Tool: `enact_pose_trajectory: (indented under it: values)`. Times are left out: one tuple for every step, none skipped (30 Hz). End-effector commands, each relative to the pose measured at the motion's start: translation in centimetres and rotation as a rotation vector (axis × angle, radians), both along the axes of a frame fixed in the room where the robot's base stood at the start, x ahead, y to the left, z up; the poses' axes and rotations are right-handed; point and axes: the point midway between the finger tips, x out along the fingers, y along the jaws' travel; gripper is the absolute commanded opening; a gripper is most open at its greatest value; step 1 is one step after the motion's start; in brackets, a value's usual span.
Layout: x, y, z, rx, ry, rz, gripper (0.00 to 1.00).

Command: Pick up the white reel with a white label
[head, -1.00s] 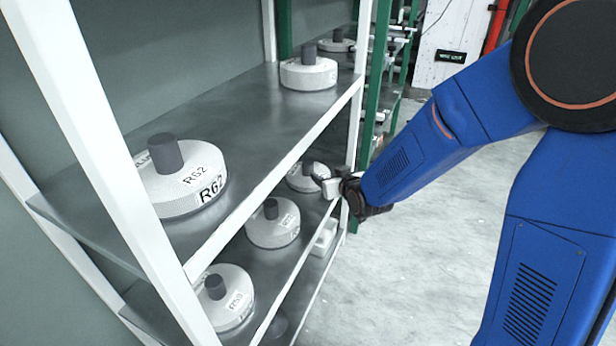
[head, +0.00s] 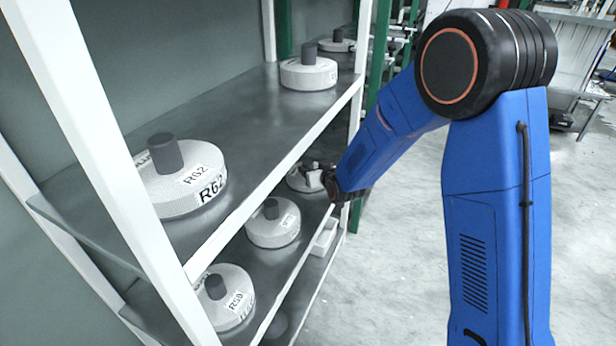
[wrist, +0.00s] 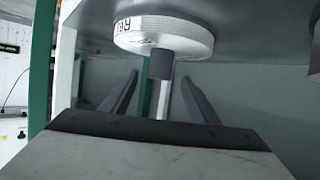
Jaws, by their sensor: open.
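A white reel (head: 297,181) with a dark grey core lies flat at the far end of the middle shelf. My gripper (head: 316,175) reaches in from the aisle side and partly hides it. In the wrist view the same shelf scene looks upside down: a white reel (wrist: 172,40) with a white label (wrist: 122,26) bearing black print and a dark core (wrist: 161,65). My open gripper (wrist: 160,85) has its two grey fingers spread to either side of the core's line. Whether the fingers touch the core cannot be told.
Other white labelled reels lie on the middle shelf (head: 273,222) (head: 232,300) and on the upper shelf (head: 185,185) (head: 309,74). The upper shelf (head: 235,125) hangs above my gripper. White rack posts (head: 100,150) and a green post (head: 378,70) stand close by. The aisle floor is clear.

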Motion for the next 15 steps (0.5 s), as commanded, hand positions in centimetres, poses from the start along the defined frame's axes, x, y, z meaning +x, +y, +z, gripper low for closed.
enact_pose_trajectory:
  values:
    - [0.2,0.1,-0.2,0.000,0.001,0.000,0.55]
    - [0.3,0.1,-0.2,0.000,0.001,0.000,0.55]
    - [0.4,0.2,-0.2,0.000,0.001,0.000,0.55]
    - [0.5,0.2,-0.3,0.000,0.001,0.000,0.55]
    - [0.7,0.3,-0.3,0.000,0.000,0.000,0.55]
    - [1.0,0.4,-0.4,0.000,0.000,0.000,0.55]
    - [1.3,0.6,-0.5,0.000,0.000,0.000,0.55]
    - [1.6,0.7,-0.7,0.000,0.001,0.000,0.55]
    - [2.1,0.9,-0.9,-0.001,0.002,0.000,0.55]
    - [2.5,1.1,-1.0,0.000,0.001,0.000,0.55]
    - [2.8,1.3,-1.1,0.000,0.001,0.000,0.55]
    - [3.3,1.5,-1.3,-0.001,0.002,0.000,0.55]
    - [3.6,1.6,-1.5,-0.001,0.002,0.000,0.55]
    - [3.9,1.8,-1.6,0.000,0.001,0.000,0.55]
    - [4.2,1.9,-1.7,0.000,0.001,0.000,0.55]
